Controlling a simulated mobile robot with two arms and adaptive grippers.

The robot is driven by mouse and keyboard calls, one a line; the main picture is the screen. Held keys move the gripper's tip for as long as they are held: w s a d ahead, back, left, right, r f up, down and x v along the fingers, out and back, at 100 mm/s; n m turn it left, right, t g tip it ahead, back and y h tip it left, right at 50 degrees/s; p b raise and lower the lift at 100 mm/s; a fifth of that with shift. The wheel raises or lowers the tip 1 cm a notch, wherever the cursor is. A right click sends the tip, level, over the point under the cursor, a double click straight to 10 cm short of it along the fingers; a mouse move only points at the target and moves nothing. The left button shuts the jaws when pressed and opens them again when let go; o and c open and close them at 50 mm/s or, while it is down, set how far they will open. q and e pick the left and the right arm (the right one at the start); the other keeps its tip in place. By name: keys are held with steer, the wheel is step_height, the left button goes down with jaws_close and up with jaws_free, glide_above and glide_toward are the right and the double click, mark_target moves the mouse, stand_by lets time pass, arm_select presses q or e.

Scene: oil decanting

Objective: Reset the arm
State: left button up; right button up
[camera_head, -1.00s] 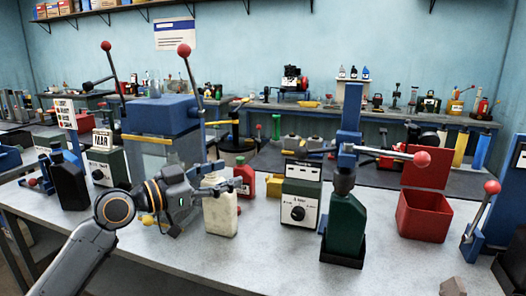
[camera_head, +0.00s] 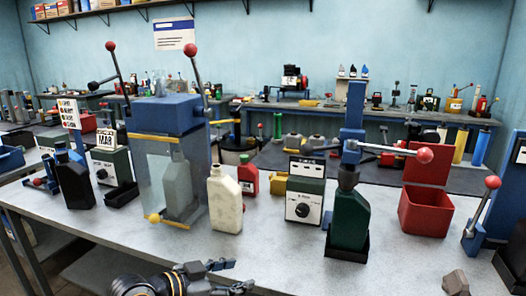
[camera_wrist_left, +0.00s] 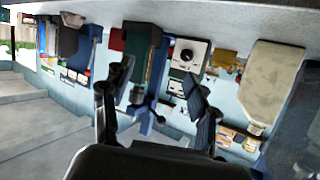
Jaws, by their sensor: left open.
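My left gripper (camera_head: 222,277) is low at the front of the head view, at the table's near edge. It is open and empty, with its fingers pointing right. In the left wrist view the two fingers (camera_wrist_left: 155,100) stand apart with nothing between them. A cream bottle (camera_head: 225,200) stands upright on the table behind the gripper, clear of it. The bottle also shows upside down in the left wrist view (camera_wrist_left: 270,82). My right gripper is not in view.
A blue press (camera_head: 165,115) holds a grey-green bottle behind its clear panel. A dark green bottle (camera_head: 350,220) stands under a blue lever stand. A red bin (camera_head: 425,212) is at right, a black bottle (camera_head: 72,182) at left. The grey table (camera_head: 275,255) is bare at the front middle.

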arm_select(q)
steer(key=s+a+f+n+g+y, duration=0.2)
steer(key=s+a+f+n+y, duration=0.15)
steer(key=s+f, duration=0.85)
steer(key=s+a+f+n+g+y, duration=0.25)
steer(key=s+a+f, duration=0.25)
steer(key=s, duration=0.4)
steer(key=s+a+f+n+g+y, duration=0.1)
steer(key=s+a+f+n+y, duration=0.35)
steer(key=s, duration=0.45)
step_height(320, 180, down, 28)
steer(key=s+a+m+g, duration=0.1)
steer(key=s+m, duration=0.1)
steer(key=s+a+f+g, duration=0.1)
steer(key=s+a+f, duration=0.2)
steer(key=s+f, duration=1.1)
steer(key=shift+s, duration=1.05)
